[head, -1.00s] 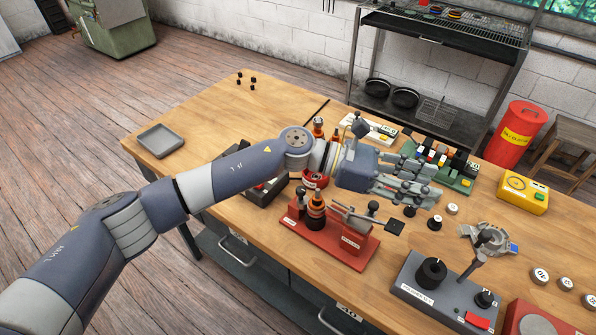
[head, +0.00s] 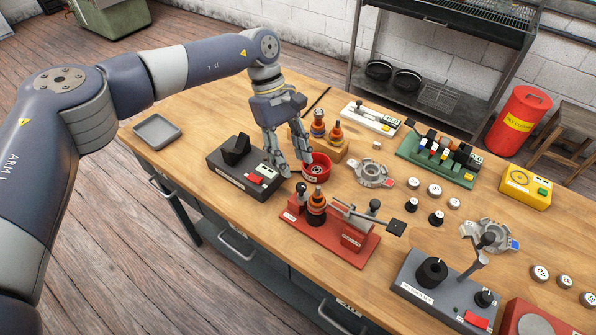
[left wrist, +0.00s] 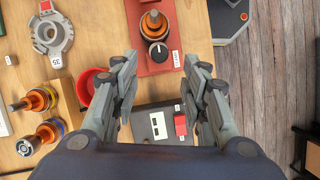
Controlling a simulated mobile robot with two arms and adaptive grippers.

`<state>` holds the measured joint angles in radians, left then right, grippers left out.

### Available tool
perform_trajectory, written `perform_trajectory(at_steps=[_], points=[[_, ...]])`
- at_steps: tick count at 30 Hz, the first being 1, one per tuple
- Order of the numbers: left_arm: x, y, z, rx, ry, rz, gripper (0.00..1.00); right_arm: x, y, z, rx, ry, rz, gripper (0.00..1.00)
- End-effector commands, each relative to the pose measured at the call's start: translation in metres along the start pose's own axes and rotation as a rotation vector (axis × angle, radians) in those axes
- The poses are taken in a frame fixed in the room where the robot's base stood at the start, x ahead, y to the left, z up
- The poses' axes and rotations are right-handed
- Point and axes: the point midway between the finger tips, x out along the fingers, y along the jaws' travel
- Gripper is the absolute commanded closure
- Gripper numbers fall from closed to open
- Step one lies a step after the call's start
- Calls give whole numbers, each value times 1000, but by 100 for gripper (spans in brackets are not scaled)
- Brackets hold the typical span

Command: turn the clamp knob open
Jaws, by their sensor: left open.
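The red fixture (head: 335,240) holds an upright copper-and-black rotor (head: 317,206) and a lever clamp at its right end. A small black knob (head: 301,196) stands at the fixture's left end, beside the rotor. In the left wrist view the black knob (left wrist: 159,54) shows a white line on its top, with the rotor (left wrist: 154,24) just above it. My left gripper (head: 294,168) points down, open and empty, behind and above the knob. In the left wrist view its fingertips (left wrist: 158,68) lie either side of the knob, apart from it. My right gripper is not in view.
A red bowl (head: 317,165) sits close to the left fingers. A dark box with a red switch (head: 228,172) stands to the left. Two more rotors (head: 318,122) stand on a wooden block behind. A grey housing (head: 372,172) lies to the right. The table's left front is clear.

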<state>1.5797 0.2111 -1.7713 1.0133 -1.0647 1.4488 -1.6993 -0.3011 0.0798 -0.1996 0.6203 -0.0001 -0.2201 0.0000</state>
Motion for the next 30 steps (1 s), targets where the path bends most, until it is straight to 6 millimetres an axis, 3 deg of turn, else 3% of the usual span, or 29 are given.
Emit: perform_trajectory(at_steps=[1,9,21,27,30], points=[[8,-1,2,0,-2,-4,59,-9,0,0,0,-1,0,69],[48,0,2,-1,-3,0,59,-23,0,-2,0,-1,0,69],[58,1,1,-1,-1,2,59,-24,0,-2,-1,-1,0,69],[58,0,1,-1,-2,2,100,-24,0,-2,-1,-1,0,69],[58,0,1,-1,-2,2,100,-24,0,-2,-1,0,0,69]])
